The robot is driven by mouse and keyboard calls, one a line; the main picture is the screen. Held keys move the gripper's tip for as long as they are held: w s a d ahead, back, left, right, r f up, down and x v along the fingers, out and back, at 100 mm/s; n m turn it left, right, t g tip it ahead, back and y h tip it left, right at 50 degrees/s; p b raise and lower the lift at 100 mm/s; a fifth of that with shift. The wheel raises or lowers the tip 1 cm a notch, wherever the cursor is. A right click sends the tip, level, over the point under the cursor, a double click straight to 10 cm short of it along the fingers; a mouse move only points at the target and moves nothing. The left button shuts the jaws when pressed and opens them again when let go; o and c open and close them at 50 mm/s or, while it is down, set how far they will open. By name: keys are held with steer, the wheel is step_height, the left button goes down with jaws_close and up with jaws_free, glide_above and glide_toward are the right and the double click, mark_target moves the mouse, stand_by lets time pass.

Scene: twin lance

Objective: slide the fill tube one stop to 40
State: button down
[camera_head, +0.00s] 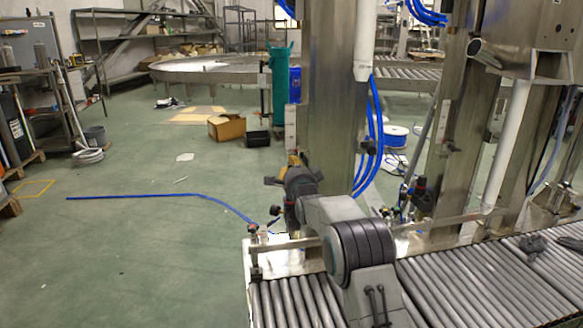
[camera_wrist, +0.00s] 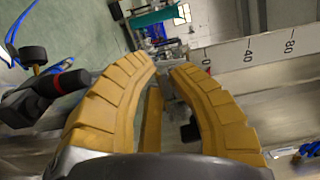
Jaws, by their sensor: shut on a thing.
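My gripper (camera_wrist: 166,72) has its two yellow curved fingers closed around a small grey metal part (camera_wrist: 170,92), largely hidden between them. A white scale strip (camera_wrist: 228,57) marked 0, 40 and 80 runs along the steel column right of the fingertips, with the 0 mark nearest them. In the head view, my gripper (camera_head: 293,162) is at the left side of the near steel column (camera_head: 333,100), low on the scale strip (camera_head: 290,128). A white tube (camera_head: 365,38) hangs at the column's right. I cannot tell how the held part joins it.
A black knob with a red part (camera_wrist: 48,92) is close left of my fingers. A roller conveyor (camera_head: 480,278) runs in front of the columns. Blue hoses (camera_head: 371,140) hang beside the near column. The green floor at left is mostly clear.

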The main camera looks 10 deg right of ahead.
steer(key=shift+a+r, duration=0.1)
steer(key=shift+r, duration=0.35)
steer(key=shift+r+p, duration=0.95)
steer(key=shift+r, duration=0.7)
steer(key=c, duration=1.1)
jaws_free()
steer(key=shift+f, duration=0.1)
steer(key=shift+c, duration=0.2)
steer(key=shift+s+f, duration=0.1)
steer(key=s+b, duration=0.6)
steer(key=s, duration=0.1)
